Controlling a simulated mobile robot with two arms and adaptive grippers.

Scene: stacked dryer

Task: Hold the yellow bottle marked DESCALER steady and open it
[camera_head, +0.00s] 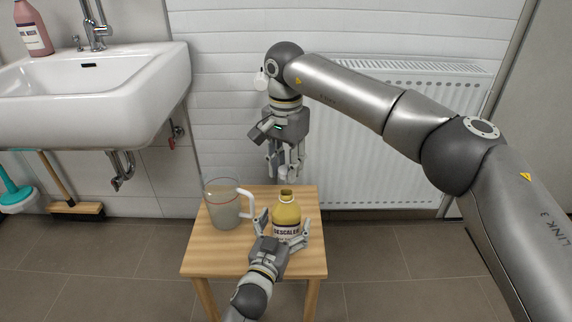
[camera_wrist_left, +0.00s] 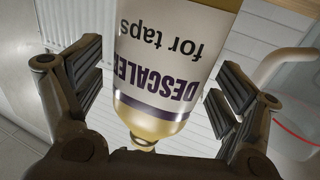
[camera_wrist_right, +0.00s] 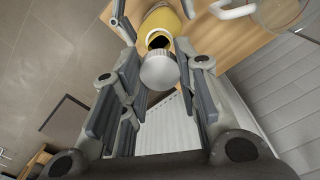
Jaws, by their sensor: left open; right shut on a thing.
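The yellow bottle (camera_head: 286,212) marked DESCALER stands upright on the small wooden table. Its mouth shows open and dark in the right wrist view, where the yellow body (camera_wrist_right: 160,20) is beyond the cap. My right gripper (camera_head: 286,172) is above the bottle, shut on the pale ridged cap (camera_wrist_right: 158,71), which is apart from the neck. My left gripper (camera_head: 284,232) is open, with a finger on each side of the bottle. In the left wrist view the label (camera_wrist_left: 170,50) shows upside down, with gaps between the bottle and the finger pads.
A clear jug (camera_head: 222,207) with a white handle stands left of the bottle on the wooden table (camera_head: 205,262). A white sink (camera_head: 95,95) with a pink bottle (camera_head: 33,28) is at the left. A radiator (camera_head: 365,160) is on the wall behind.

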